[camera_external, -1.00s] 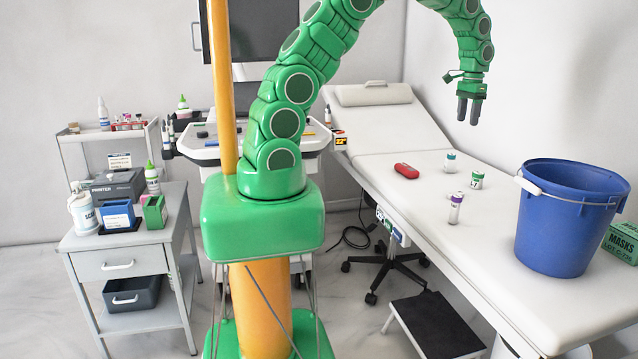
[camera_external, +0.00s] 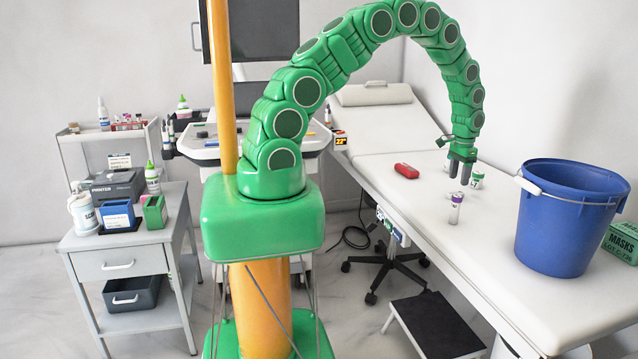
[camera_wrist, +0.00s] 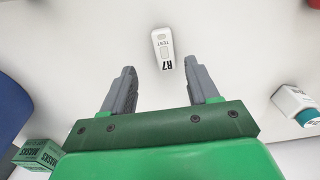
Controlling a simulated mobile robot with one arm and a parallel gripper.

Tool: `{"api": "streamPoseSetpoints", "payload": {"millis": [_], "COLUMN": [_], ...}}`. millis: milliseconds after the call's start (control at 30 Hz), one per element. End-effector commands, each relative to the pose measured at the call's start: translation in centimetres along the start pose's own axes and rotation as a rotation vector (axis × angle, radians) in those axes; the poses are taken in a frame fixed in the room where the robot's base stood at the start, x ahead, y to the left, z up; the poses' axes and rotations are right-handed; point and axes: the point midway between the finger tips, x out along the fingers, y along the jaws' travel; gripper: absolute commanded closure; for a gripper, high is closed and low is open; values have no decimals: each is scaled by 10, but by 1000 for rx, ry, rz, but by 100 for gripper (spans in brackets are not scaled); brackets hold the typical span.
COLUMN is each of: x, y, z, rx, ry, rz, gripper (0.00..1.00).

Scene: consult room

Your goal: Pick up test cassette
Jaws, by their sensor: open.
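The test cassette (camera_wrist: 162,47) is a small white slab marked "R7 TEST", lying flat on the exam table's pale surface in the wrist view. My gripper (camera_external: 460,172) hangs over the table, fingers pointing down, beside a small green-and-white container (camera_external: 477,178). In the wrist view my gripper (camera_wrist: 160,70) is open and empty. The cassette appears in line with the gap between the fingertips, mostly beyond them; the height left between is unclear.
A red case (camera_external: 406,170) lies to the left. A blue bucket (camera_external: 570,225) and masks box (camera_external: 624,242) stand right. A white, teal-capped bottle (camera_wrist: 297,105) is at the wrist view's right.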

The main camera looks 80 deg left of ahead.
Motion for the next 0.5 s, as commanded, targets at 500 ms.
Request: {"api": "streamPoseSetpoints", "payload": {"millis": [500], "x": [40], "y": [-7], "z": [-3], "rx": [0], "ry": [1], "rz": [-1], "gripper": [40]}}
